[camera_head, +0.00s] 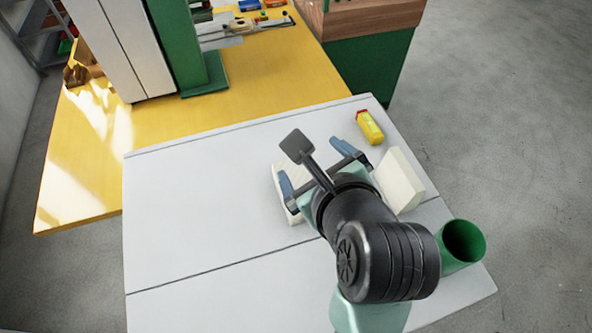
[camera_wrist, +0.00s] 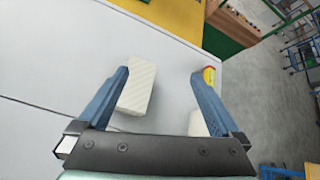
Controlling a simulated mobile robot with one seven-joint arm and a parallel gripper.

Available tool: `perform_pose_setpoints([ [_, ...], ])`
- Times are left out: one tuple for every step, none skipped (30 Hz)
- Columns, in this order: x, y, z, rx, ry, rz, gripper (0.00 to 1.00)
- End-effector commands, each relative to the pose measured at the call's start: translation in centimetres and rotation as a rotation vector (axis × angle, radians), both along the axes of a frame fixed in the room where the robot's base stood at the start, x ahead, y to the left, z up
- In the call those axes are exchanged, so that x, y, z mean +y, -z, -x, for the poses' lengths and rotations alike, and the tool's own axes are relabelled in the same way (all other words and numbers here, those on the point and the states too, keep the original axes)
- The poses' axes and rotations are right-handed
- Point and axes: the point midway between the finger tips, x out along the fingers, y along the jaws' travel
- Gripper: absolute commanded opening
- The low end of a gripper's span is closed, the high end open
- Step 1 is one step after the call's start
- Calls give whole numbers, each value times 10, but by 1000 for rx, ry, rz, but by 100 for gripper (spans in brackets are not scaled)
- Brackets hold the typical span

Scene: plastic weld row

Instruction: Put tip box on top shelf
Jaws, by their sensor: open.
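My gripper (camera_head: 316,166) is open above the white table, its two blue fingers wide apart; it also shows in the wrist view (camera_wrist: 158,76). A small yellow and red case (camera_head: 369,127) lies near the far right corner of the table. It shows just beyond the right finger in the wrist view (camera_wrist: 209,76). A pale ribbed block (camera_wrist: 138,88) lies below my gripper, beside the left finger; apart or touching is unclear. A second pale block (camera_head: 400,181) is to the right. None is clearly labelled as the tip box. I cannot tell which shelf is the top shelf.
The white table (camera_head: 190,210) is clear on its left. A green cylinder (camera_head: 463,242) stands at its right edge. A yellow table (camera_head: 265,68) behind holds a white and green machine (camera_head: 125,45) and tools. A grey rack (camera_head: 33,42) stands far left. Open floor is right.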

Motion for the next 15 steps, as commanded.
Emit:
perform_pose_setpoints([
  [0, 9, 9, 68, 42, -71, 100],
  [0, 14, 13, 100, 66, -110, 100],
  [1, 20, 18, 139, 93, -153, 100],
  [1, 24, 22, 164, 112, -181, 100],
  [1, 27, 25, 185, 127, -202, 100],
  [1, 30, 27, 204, 145, -225, 100],
  [2, 33, 28, 217, 154, -238, 100],
  [2, 35, 29, 226, 161, -248, 100],
  [3, 39, 27, 234, 166, -257, 100],
  [5, 42, 25, 239, 168, -261, 100],
  [6, 46, 22, 242, 168, -262, 100],
  [8, 51, 18, 242, 168, -263, 100],
  [9, 55, 14, 242, 168, -262, 100],
  [10, 59, 10, 241, 169, -262, 100],
  [12, 64, 4, 240, 168, -262, 100],
])
